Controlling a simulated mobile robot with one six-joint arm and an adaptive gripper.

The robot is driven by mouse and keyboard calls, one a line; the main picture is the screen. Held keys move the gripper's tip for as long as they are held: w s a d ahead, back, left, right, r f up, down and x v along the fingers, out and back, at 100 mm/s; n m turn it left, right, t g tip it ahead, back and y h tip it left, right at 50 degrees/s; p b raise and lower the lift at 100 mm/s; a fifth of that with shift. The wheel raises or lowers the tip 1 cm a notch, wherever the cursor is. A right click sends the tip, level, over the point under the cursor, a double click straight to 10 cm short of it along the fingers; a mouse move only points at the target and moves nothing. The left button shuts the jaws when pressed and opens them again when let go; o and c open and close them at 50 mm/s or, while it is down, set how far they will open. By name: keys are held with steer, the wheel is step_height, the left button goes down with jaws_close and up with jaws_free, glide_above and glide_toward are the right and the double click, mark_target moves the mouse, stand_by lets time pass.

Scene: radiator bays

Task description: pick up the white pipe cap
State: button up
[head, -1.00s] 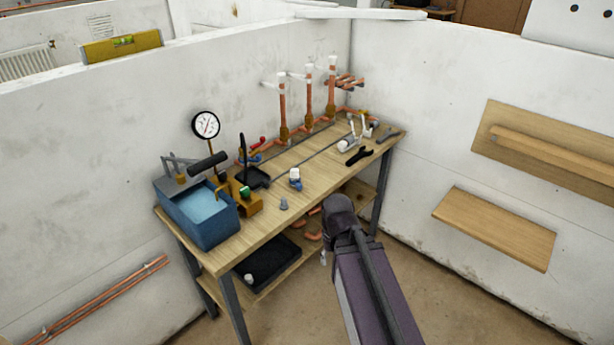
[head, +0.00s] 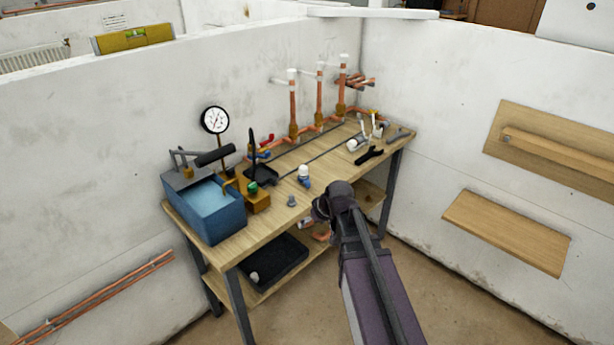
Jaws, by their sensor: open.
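A small white cap-like piece (head: 254,277) lies in the black tray (head: 285,262) on the bench's lower shelf. White ends also top the three upright copper pipes (head: 293,95) at the back. I cannot tell for certain which is the pipe cap. My gripper (head: 321,210) is at the bench's front edge, right of the black tray and apart from all these white pieces. It is open and looks empty; its fingertips are mostly hidden behind my wrist.
On the wooden bench (head: 270,222) stand a blue water tank (head: 212,212), a pressure gauge (head: 215,120), a grey fitting (head: 291,201) and a black wrench (head: 369,155). White walls close the back and right. A wooden shelf (head: 508,232) is on the right wall.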

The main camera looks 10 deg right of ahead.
steer(key=w+d+r+n+t+y+b, duration=0.1)
steer(key=w+t, duration=0.1)
steer(key=w, duration=0.5)
steer(key=w+d+r+t+y+b, duration=0.1)
steer(key=w+d+t+b, duration=0.15)
steer(key=w, duration=0.35)
steer(key=t, duration=0.4)
glide_toward(304, 167)
steer(key=s+r, duration=0.2)
steer(key=s, duration=0.1)
steer(key=shift+d+g+h+b, duration=0.2)
steer(key=shift+g+h+b, duration=0.05)
steer(key=shift+h+b, duration=0.15)
steer(key=shift+b+x, duration=1.6)
steer(key=shift+x, duration=2.65)
steer(key=shift+w+f, duration=0.1)
steer(key=shift+b+x, duration=1.05)
steer(key=shift+x, duration=1.5)
steer(key=c, duration=1)
